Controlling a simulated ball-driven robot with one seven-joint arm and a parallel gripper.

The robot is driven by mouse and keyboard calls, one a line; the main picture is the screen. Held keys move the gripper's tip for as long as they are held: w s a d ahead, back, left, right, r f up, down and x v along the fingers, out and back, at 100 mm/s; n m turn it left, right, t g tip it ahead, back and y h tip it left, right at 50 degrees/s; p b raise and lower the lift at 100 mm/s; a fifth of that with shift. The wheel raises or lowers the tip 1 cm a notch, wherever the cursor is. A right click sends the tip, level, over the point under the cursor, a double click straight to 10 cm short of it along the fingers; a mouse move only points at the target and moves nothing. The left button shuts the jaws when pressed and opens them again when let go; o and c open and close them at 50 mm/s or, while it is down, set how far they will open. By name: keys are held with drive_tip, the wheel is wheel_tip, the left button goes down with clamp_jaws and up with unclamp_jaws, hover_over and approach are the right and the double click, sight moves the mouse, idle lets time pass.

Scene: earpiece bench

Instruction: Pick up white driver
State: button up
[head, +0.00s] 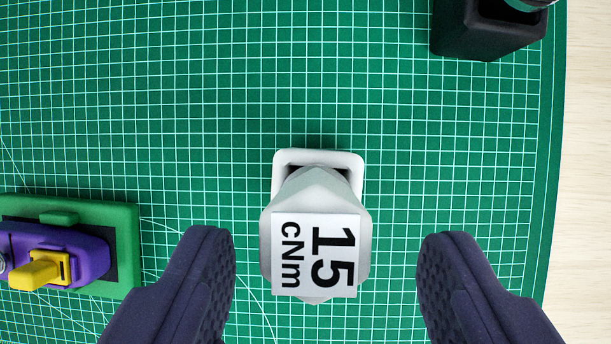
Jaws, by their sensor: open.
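The white driver (315,255) is seen from above in the middle of the head view. Its light grey-white body has a top face marked "15 cNm". It stands in a white holder (318,156), whose rim shows behind it; the lower part of the driver is hidden under its head. My gripper (326,275) is open. One dark finger is to the left of the driver and one to the right, with a gap on each side, and neither touches it.
A green fixture (122,240) holding a purple part (85,258) with a yellow piece (40,272) is at the left. A black holder (480,32) stands at the top right. The green cutting mat (200,90) is otherwise clear, with pale wood (590,180) at right.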

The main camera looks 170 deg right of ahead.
drive_tip(key=b+x, duration=0.1)
drive_tip(key=x, duration=0.2)
drive_tip(key=shift+a+f+b, duration=0.2)
drive_tip(key=shift+a+b, duration=0.1)
drive_tip(key=shift+b, duration=0.05)
drive_tip(key=shift+w+a+f, duration=0.1)
drive_tip(key=shift+w+f, duration=0.15)
drive_tip(key=shift+f, duration=0.1)
drive_tip(key=shift+r, duration=0.1)
drive_tip(key=c, duration=1)
wheel_tip(320, 180, up, 10)
drive_tip(key=p, duration=0.4)
drive_tip(key=shift+c, duration=0.2)
